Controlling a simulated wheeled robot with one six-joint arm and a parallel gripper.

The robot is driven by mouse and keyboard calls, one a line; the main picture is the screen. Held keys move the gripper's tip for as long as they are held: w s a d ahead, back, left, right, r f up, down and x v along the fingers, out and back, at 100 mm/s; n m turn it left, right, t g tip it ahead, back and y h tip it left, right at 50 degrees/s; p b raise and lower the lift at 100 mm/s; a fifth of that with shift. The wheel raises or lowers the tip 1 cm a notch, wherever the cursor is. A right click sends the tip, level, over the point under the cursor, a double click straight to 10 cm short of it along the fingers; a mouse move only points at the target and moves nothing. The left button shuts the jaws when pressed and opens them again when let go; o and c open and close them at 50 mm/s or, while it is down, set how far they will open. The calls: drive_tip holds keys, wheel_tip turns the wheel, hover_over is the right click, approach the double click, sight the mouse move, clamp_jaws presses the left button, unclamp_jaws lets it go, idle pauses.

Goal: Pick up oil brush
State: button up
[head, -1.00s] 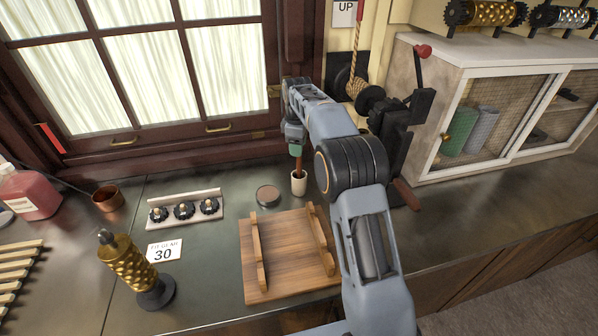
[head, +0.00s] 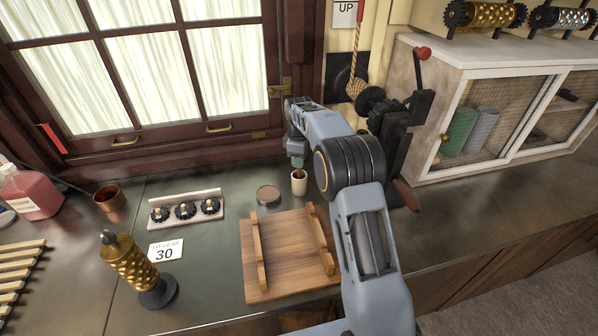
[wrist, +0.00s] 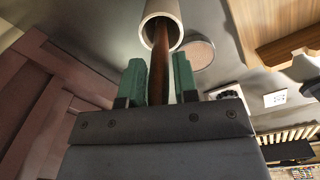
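The oil brush (wrist: 161,52) stands in a small white cup (head: 299,185), with its reddish-brown handle sticking up. The cup's rim also shows at the top of the wrist view (wrist: 162,12). My gripper (head: 297,161) is directly above the cup, pointing down. In the wrist view its two green fingers (wrist: 160,80) stand on either side of the handle, apart, with narrow gaps beside it. The gripper looks open around the handle. The brush's lower end is hidden inside the cup.
A round tin (head: 268,195) sits just left of the cup. A wooden stand (head: 285,270) lies in front. A rack of black gears (head: 186,208) is farther left. A black cranked machine (head: 395,135) stands close on the right, and the window wall rises behind.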

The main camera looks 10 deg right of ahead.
clamp_jaws()
